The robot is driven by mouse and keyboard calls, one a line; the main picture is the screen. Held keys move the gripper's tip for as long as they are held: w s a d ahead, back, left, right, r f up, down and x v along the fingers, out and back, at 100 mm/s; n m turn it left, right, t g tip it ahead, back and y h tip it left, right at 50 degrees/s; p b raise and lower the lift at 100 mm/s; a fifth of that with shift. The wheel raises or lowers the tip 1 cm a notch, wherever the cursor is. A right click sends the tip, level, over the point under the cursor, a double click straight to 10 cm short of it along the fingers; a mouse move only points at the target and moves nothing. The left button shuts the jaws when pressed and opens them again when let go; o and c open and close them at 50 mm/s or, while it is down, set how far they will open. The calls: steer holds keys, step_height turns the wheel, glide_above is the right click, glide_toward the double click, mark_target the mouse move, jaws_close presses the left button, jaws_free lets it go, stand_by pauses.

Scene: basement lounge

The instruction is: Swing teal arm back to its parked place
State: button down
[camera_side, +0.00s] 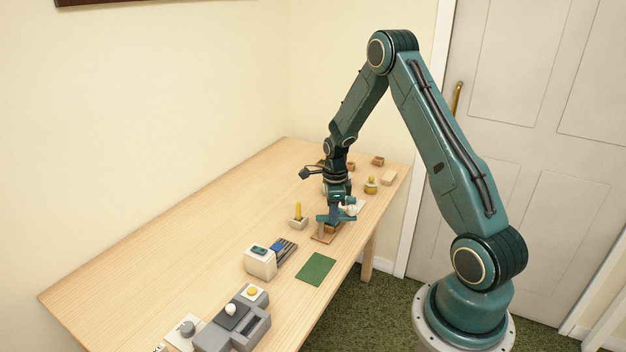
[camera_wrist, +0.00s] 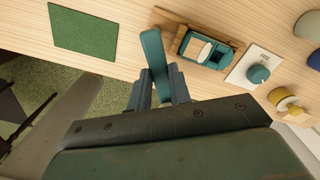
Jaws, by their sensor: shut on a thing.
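A teal arm (camera_wrist: 154,55), a flat bar with a rounded end, stands between the fingers of my gripper (camera_wrist: 161,85) in the wrist view. My gripper is shut on it. Its upper end is beside a wooden base (camera_wrist: 168,19), which carries a teal box (camera_wrist: 220,57) with a pale piece at it. In the side view my gripper (camera_side: 338,206) is low over the wooden base (camera_side: 323,238), near the table's right edge. Teal parts there overlap, so where the arm joins the base is hidden.
A green mat (camera_side: 315,270) lies nearer the camera. A yellow peg in a holder (camera_side: 298,222) and a white box (camera_side: 260,263) stand left of it. A white plate with a teal knob (camera_wrist: 258,74) is close right in the wrist view. The table's left side is clear.

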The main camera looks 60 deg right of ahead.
steer(key=m, duration=0.2)
steer(key=a+m, duration=0.1)
steer(key=m, duration=0.3)
steer(key=shift+s+a, duration=0.25)
steer(key=shift+a, duration=0.1)
steer(key=shift+m, duration=0.3)
steer(key=c, duration=1.3)
jaws_free()
steer(key=shift+r, duration=0.1)
step_height(320, 180, up, 14)
steer(key=shift+f, duration=0.15)
steer(key=shift+a, duration=0.15)
